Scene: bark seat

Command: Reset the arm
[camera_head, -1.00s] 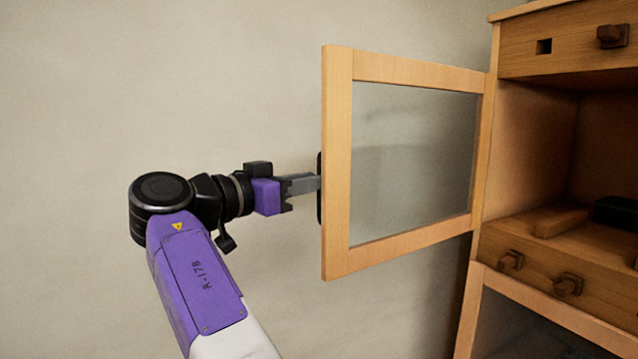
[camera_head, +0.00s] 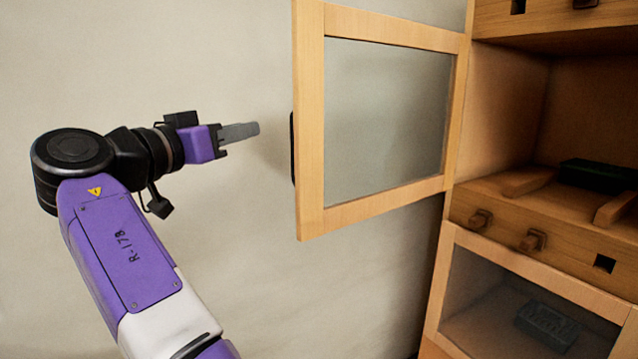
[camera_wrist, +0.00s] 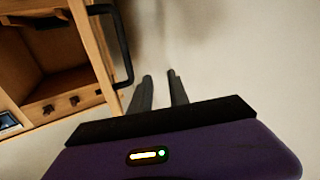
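My gripper (camera_head: 255,129) is to the left of an open cabinet door (camera_head: 309,130), with clear space between its fingertips and the door's black handle (camera_head: 292,148). In the wrist view, the two fingers of my gripper (camera_wrist: 160,76) stand apart with nothing between them. The door has a light wood frame around a glass pane and stands swung out from the cabinet (camera_head: 505,120). The black handle (camera_wrist: 122,45) also shows in the wrist view, to the left of the fingers.
The cabinet fills the right side, with an open shelf holding a dark green object (camera_head: 598,175). Below are small wooden knobs (camera_head: 533,240) and a lower glass-fronted compartment with a dark block (camera_head: 547,324). A bare wall (camera_head: 150,60) lies behind my arm.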

